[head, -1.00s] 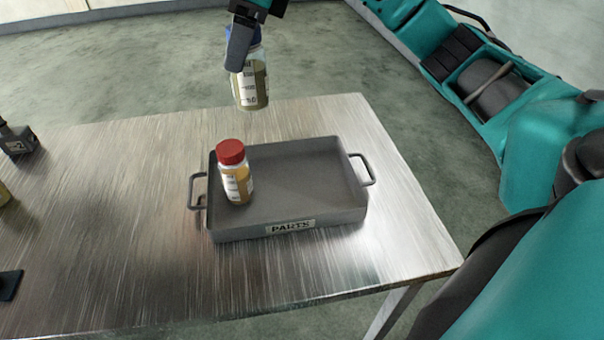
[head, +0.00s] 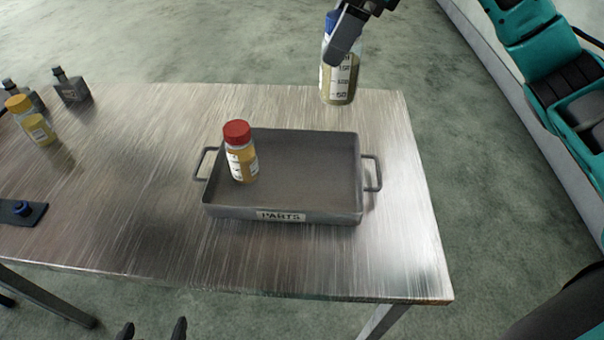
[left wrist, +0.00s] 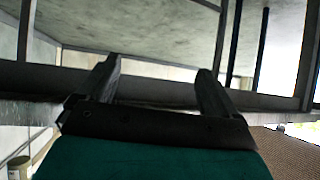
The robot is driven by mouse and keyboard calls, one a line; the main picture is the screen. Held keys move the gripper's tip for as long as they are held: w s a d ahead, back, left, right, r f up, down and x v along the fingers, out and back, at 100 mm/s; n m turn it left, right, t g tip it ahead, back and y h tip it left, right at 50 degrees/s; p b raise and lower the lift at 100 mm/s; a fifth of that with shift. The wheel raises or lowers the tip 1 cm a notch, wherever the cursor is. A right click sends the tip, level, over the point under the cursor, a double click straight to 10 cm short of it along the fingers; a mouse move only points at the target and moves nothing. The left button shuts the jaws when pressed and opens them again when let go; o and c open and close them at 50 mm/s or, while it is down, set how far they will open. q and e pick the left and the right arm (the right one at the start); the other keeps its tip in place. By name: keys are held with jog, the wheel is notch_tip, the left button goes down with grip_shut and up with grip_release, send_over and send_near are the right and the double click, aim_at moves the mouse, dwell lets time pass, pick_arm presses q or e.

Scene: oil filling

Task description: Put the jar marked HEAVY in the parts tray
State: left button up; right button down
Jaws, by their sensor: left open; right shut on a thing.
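The parts tray (head: 285,214), grey with a PARTS label and two side handles, sits on the metal table. A red-capped jar (head: 240,160) with amber contents stands upright inside it, at the left. My right gripper (head: 345,35) is shut on a blue-capped jar (head: 340,82) with olive-yellow contents. It holds this jar upright in the air, toward the table's far right edge, apart from the tray. No HEAVY mark is legible on any jar. My left gripper (head: 152,331) is open and empty at the bottom of the head view; its spread fingers also show in the left wrist view (left wrist: 158,85).
A yellow-capped jar (head: 35,122) and dark bottles (head: 70,87) stand at the table's far left. A dark mat (head: 18,214) with a small blue item lies at the left edge. The tray's middle and right are empty. Teal equipment (head: 545,60) stands at right.

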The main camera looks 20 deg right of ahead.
jog(key=shift+s+d+f, duration=0.1)
pick_arm(q)
jog(key=shift+w+d+f+b, duration=0.35)
jog(key=shift+d+b, duration=0.15)
jog(key=shift+b, duration=0.4)
pick_arm(e)
notch_tip(320, 180, down, 20)
jog(key=shift+f, duration=0.1)
pick_arm(q)
jog(key=shift+s+f, duration=0.1)
jog(key=shift+f, duration=0.1)
pick_arm(e)
jog(key=shift+c, duration=1.4)
grip_release()
pick_arm(q)
jog(key=shift+r, duration=0.15)
